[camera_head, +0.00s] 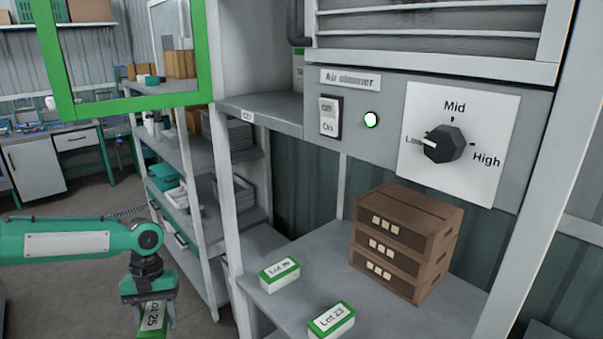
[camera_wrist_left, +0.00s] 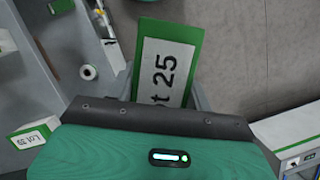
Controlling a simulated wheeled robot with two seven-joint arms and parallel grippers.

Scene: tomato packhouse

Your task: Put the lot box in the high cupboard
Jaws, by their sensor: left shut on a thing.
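My left gripper (camera_head: 151,298) is at the lower left, left of the shelf and below its top. It is shut on a lot box (camera_head: 153,320) with a green edge and a white label, which hangs below the fingers and is cut off by the frame. In the left wrist view the lot box (camera_wrist_left: 168,62) reads "ot 25" between the fingers (camera_wrist_left: 167,92). A green-framed door (camera_head: 130,105) stands open at the upper left. It is beside the upper compartment (camera_head: 258,50), whose inside is mostly hidden. My right gripper is not in view.
On the lower shelf (camera_head: 325,270) stand two other lot boxes, one with an unclear number (camera_head: 279,275) and Lot 23 (camera_head: 331,320), and a stack of brown drawers (camera_head: 405,240). An air cleaner panel (camera_head: 385,130) is above. Grey racks (camera_head: 190,150) stand behind.

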